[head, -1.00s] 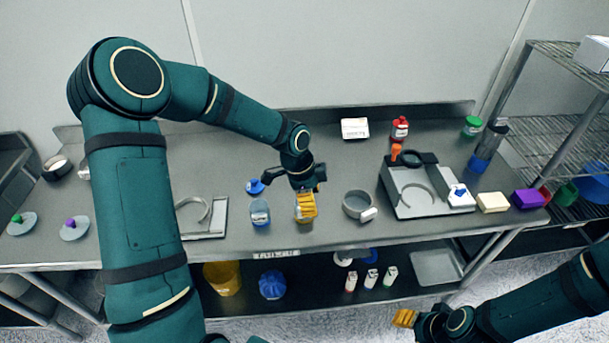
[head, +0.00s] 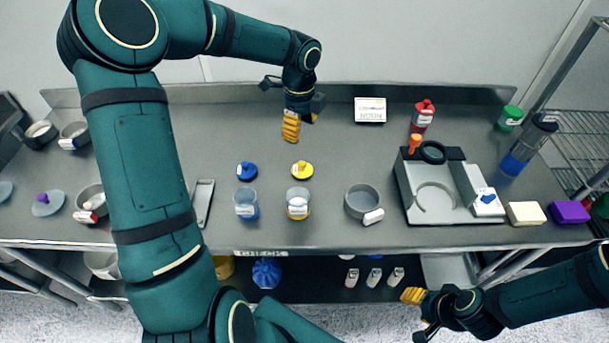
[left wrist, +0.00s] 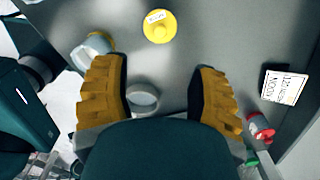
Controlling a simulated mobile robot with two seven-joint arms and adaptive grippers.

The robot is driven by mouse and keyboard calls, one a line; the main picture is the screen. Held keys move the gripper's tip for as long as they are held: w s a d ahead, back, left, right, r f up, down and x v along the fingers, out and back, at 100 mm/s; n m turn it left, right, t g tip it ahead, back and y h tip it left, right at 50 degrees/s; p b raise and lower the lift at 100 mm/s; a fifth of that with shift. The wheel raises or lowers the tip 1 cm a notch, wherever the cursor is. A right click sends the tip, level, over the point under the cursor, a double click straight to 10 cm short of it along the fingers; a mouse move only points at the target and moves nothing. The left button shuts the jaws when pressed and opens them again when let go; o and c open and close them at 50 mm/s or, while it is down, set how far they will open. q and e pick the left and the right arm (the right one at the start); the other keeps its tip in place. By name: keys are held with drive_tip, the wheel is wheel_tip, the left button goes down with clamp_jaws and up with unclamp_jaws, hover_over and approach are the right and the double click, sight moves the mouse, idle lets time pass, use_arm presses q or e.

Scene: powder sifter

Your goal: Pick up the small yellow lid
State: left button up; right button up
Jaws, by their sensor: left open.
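The small yellow lid (head: 302,170) lies on the grey table behind a clear jar with yellow contents (head: 298,203). It has a raised knob with a white label. In the left wrist view the lid (left wrist: 159,27) lies at the top, beyond and between the yellow fingertips. My left gripper (head: 292,126) is above the table, behind the lid in the head view and apart from it. It also shows in the left wrist view (left wrist: 157,95), open and empty, its fingers wide apart. My right gripper (head: 413,300) is in front of the table, low at the right, and its finger opening is unclear.
A blue lid (head: 247,171) and a blue jar (head: 246,203) stand left of the yellow ones. A grey sieve ring (head: 364,201) and a grey sifter machine (head: 408,190) stand to the right. A white box (head: 370,110) and a red bottle (head: 422,116) are at the back.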

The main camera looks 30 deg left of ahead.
sight(303, 163)
use_arm(q)
drive_tip(key=f, duration=0.4)
drive_tip(key=f+b, duration=0.1)
drive_tip(key=f, duration=0.4)
drive_tip(key=shift+w+f+b, duration=0.2)
drive_tip(key=shift+f+b, duration=0.1)
drive_tip(key=shift+s+d+f+b, duration=0.15)
drive_tip(key=shift+f+b, duration=0.15)
drive_tip(key=shift+f, duration=1)
drive_tip(key=shift+w+d+f+b, duration=0.1)
drive_tip(key=shift+f+b, duration=0.15)
drive_tip(key=shift+f, duration=1.05)
use_arm(e)
drive_tip(key=f, duration=0.3)
drive_tip(key=shift+s+a+f, duration=0.1)
drive_tip(key=shift+s+f, duration=0.15)
drive_tip(key=shift+f, duration=0.05)
use_arm(q)
drive_tip(key=shift+c, duration=0.4)
clamp_jaws()
